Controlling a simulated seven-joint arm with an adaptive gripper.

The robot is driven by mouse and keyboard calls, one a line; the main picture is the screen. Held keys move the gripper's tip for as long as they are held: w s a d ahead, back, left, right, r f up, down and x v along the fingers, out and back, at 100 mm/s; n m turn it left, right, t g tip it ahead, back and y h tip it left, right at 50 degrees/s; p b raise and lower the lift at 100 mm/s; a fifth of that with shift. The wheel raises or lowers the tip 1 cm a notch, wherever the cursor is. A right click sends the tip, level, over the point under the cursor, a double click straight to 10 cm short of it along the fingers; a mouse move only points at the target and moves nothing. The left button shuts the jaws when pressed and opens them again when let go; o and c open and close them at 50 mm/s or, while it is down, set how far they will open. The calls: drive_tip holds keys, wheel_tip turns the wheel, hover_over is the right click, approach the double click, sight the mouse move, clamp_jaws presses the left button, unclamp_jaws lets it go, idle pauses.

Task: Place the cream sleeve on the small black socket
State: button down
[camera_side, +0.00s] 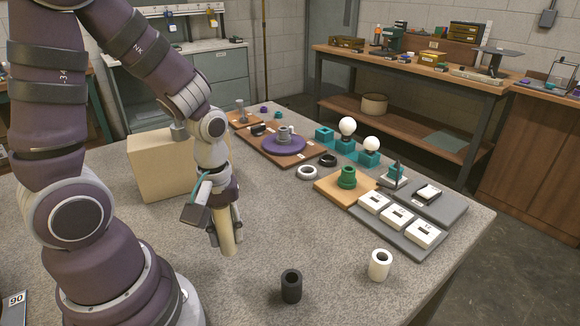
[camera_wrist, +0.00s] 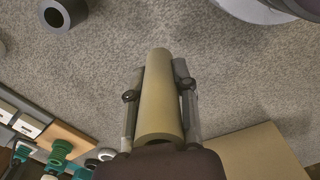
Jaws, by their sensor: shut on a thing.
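The cream sleeve (camera_side: 226,238) is a long tan-cream tube held upright, or nearly so, above the table. My gripper (camera_side: 225,218) is shut on its upper part. In the wrist view the sleeve (camera_wrist: 160,90) runs between the two fingers of my gripper (camera_wrist: 158,82). The small black socket (camera_side: 291,296) is a short upright black tube with an open top, standing on the table to the right of the sleeve and nearer the side camera. It also shows in the wrist view at the top left (camera_wrist: 70,12), clear of the sleeve.
A short white tube (camera_side: 380,267) stands right of the black socket. A large tan block (camera_side: 158,165) is behind my gripper. A wooden board with a green ring (camera_side: 347,178) and a grey tray with white switches (camera_side: 398,216) lie farther right. The table around the black socket is clear.

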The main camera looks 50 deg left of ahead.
drive_tip(key=s+d+r+m, duration=0.2)
drive_tip(key=d+r+m, duration=0.3)
drive_tip(key=d+m, duration=0.35)
drive_tip(key=s+d+r+m, duration=0.2)
drive_tip(key=d+r+m, duration=0.4)
drive_tip(key=m, duration=0.4)
drive_tip(key=shift+m, duration=0.35)
drive_tip(key=f, duration=0.3)
drive_tip(key=d+f, duration=0.1)
drive_tip(key=f, duration=0.1)
drive_tip(key=s+f, duration=0.1)
drive_tip(key=f, duration=0.2)
drive_tip(key=shift+d+f, duration=0.25)
drive_tip(key=shift+f, duration=0.1)
drive_tip(key=shift+w+f, duration=0.1)
drive_tip(key=shift+f, duration=0.2)
drive_tip(key=shift+f, duration=0.3)
drive_tip(key=c, duration=0.9)
unclamp_jaws()
drive_tip(key=shift+f, duration=0.1)
